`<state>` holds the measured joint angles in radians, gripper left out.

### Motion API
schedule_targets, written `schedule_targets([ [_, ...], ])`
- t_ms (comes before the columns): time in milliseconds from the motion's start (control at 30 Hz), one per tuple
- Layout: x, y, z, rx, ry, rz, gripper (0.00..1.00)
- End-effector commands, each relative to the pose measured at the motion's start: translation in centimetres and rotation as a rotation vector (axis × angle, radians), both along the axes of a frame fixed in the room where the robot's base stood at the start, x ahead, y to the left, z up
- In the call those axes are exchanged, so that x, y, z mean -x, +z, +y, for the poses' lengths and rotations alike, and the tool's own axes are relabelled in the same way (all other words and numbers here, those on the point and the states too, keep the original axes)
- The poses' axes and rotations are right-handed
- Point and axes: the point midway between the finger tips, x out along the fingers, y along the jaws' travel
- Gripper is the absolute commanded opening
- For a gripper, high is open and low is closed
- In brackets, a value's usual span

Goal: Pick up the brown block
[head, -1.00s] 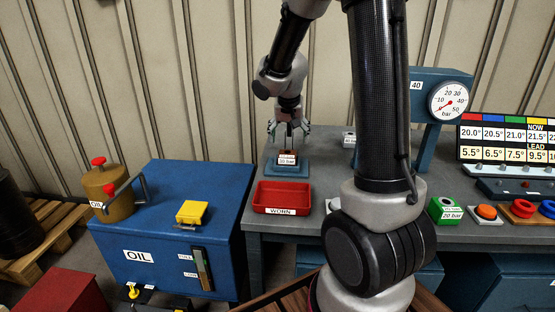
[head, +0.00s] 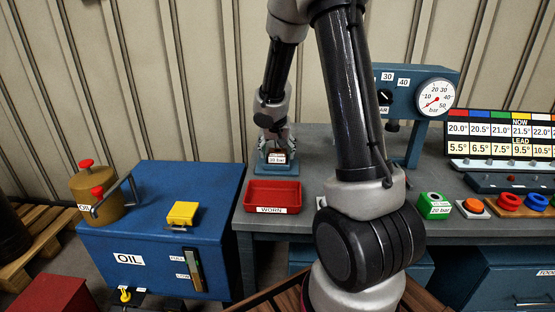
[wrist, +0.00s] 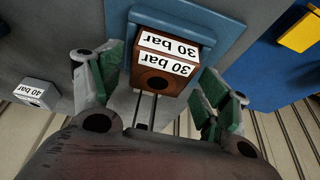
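The brown block (wrist: 159,80) carries two "30 bar" labels and sits on a blue stand (wrist: 219,22) in the wrist view. In the head view the block (head: 277,156) is partly hidden by my gripper (head: 274,143), and the blue stand (head: 277,170) shows below it on the bench's left part. In the wrist view my gripper (wrist: 160,88) is open, with one green-padded finger on each side of the block. A gap shows between the fingers and the block.
A red "WORN" tray (head: 273,206) lies in front of the stand. A grey "40 bar" block (wrist: 36,92) lies beside my gripper. The blue oil cabinet (head: 150,240) stands left of the bench; a green "20 bar" block (head: 434,205) is at the right.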

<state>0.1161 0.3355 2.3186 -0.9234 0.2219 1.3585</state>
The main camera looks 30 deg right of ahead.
Motion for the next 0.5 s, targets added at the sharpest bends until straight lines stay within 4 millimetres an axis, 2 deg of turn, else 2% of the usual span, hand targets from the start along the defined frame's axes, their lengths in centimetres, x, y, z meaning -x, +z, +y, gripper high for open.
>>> schedule_targets([
  [33, 0.00, 0.01, 0.00, 0.000, 0.000, 0.000, 0.60],
  [300, -0.01, 0.03, -0.01, 0.000, 0.000, 0.000, 0.11],
  [500, -0.05, 0.11, -0.01, 0.000, 0.000, -0.002, 0.11],
])
